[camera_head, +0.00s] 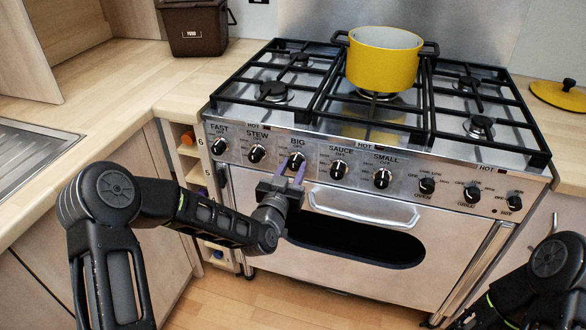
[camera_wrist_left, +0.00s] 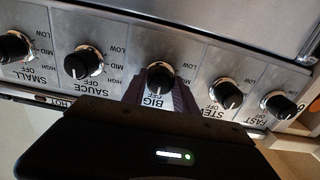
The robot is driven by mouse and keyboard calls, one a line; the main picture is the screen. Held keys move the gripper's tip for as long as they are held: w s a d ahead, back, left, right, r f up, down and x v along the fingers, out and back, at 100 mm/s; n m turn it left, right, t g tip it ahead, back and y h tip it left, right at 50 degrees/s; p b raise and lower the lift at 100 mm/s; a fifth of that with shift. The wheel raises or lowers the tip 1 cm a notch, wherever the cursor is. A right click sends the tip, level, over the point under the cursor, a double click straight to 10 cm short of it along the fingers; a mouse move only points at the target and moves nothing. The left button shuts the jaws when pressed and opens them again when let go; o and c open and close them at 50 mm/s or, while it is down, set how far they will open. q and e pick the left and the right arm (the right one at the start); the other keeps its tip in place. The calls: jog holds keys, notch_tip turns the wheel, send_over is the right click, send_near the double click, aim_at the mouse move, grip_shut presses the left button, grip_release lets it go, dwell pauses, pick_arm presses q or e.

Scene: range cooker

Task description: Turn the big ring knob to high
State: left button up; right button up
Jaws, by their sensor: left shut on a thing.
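The big ring knob (camera_head: 297,159) is a black dial under the BIG label on the front panel, the middle of the labelled ring knobs. It also shows in the left wrist view (camera_wrist_left: 160,77), where the picture is upside down and its white mark appears to point toward OFF. My left gripper (camera_head: 291,167) reaches it from below and in front, with its purple fingers on either side of it, shut on it. The fingers partly hide the knob's sides. Only part of my right arm shows at the lower right; its gripper is out of view.
The STEW knob (camera_head: 257,153) and SAUCE knob (camera_head: 338,169) sit close on either side. Below is the oven door handle (camera_head: 365,206). A yellow pot (camera_head: 384,58) stands on the hob grate. A yellow lid (camera_head: 560,95) lies on the right counter.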

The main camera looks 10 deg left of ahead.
pick_arm(q)
grip_shut()
jog(key=shift+f+n+b, duration=0.2)
jog(key=shift+n+b, duration=0.6)
jog(key=shift+b, duration=0.2)
jog(key=n+b, duration=0.5)
jog(key=n, duration=0.1)
jog(key=shift+b, duration=0.4)
jog(key=n+b, duration=0.2)
jog(key=n, duration=0.1)
jog(key=shift+b, duration=0.3)
jog(key=shift+r+n+b, duration=0.1)
jog(key=shift+n+b, duration=0.4)
jog(key=shift+n, duration=0.2)
